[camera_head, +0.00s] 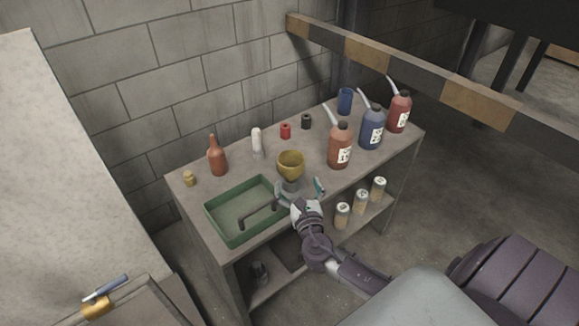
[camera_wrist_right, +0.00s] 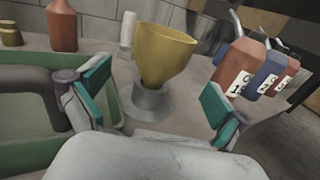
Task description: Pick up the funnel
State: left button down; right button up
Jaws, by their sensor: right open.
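The yellow funnel (camera_head: 291,164) sits upright on a grey ring-like base (camera_wrist_right: 151,98) on the workbench, just right of the green tray. In the right wrist view the funnel (camera_wrist_right: 162,52) stands ahead, between the two spread fingers. My right gripper (camera_head: 299,188) is open and empty, in front of the funnel and apart from it. Its teal finger pads show at left and right in the right wrist view (camera_wrist_right: 152,97). My left gripper is not in view.
A green tray (camera_head: 212,222) with a dark bent handle lies left of the funnel. Brown (camera_head: 340,148), blue (camera_head: 371,130) and red (camera_head: 400,113) bottles stand to its right. A brown bottle (camera_head: 217,158) and a white bottle (camera_head: 257,145) stand behind. Several cans sit on the lower shelf.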

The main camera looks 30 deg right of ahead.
aim_at(291, 167)
jog(key=x, duration=0.7)
jog(key=shift+w, duration=0.15)
jog(key=c, duration=1.1)
